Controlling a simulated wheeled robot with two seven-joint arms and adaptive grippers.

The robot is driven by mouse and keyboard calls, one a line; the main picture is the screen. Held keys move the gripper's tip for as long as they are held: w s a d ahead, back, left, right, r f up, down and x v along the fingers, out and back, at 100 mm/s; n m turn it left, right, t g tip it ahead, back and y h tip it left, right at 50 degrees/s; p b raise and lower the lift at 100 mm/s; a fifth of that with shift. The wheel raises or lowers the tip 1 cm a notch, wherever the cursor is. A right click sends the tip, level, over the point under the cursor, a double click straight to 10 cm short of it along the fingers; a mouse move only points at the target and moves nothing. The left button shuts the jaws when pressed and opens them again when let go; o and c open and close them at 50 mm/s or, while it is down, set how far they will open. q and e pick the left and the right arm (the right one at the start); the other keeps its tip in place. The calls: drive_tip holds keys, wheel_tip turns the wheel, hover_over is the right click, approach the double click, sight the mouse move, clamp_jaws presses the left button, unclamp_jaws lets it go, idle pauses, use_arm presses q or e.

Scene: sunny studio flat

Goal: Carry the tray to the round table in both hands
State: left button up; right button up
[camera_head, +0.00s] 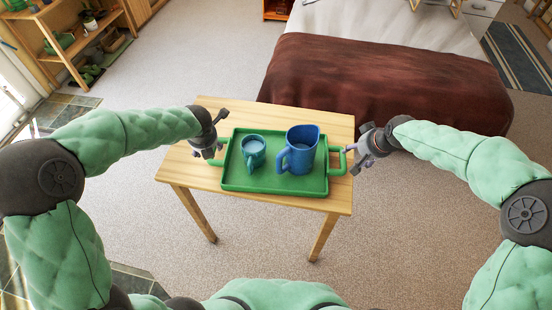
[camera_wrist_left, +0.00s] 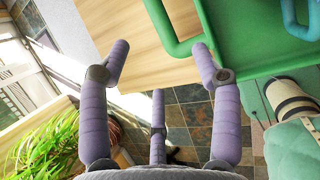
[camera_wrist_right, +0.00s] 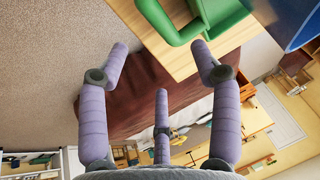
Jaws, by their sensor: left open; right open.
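A green tray (camera_head: 290,186) with a loop handle at each end lies on a light wooden table (camera_head: 335,125). A small teal mug (camera_head: 254,152) and a taller blue jug (camera_head: 301,150) stand upright on it. My left gripper (camera_head: 217,143) is open at the left handle. In the left wrist view the handle (camera_wrist_left: 176,46) lies just beyond the open fingers (camera_wrist_left: 160,58). My right gripper (camera_head: 357,158) is open beside the right handle. In the right wrist view that handle (camera_wrist_right: 172,38) is just ahead of the open fingers (camera_wrist_right: 160,60). Neither gripper holds anything.
A bed with a brown blanket (camera_head: 385,85) stands behind and right of the table. A wooden shelf with plants (camera_head: 85,40) is at the back left. Carpet (camera_head: 190,65) lies open between them. No round table is recognisable in these views.

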sight(345, 157)
use_arm(q)
drive_tip(key=x, duration=1.1)
drive_tip(key=shift+r, duration=0.1)
use_arm(e)
drive_tip(key=x, duration=1.1)
use_arm(q)
clamp_jaws()
use_arm(e)
clamp_jaws()
use_arm(q)
drive_tip(key=shift+w+r, duration=0.1)
drive_tip(key=shift+r, duration=0.05)
use_arm(e)
drive_tip(key=shift+w+r, duration=0.1)
drive_tip(key=shift+r, duration=0.15)
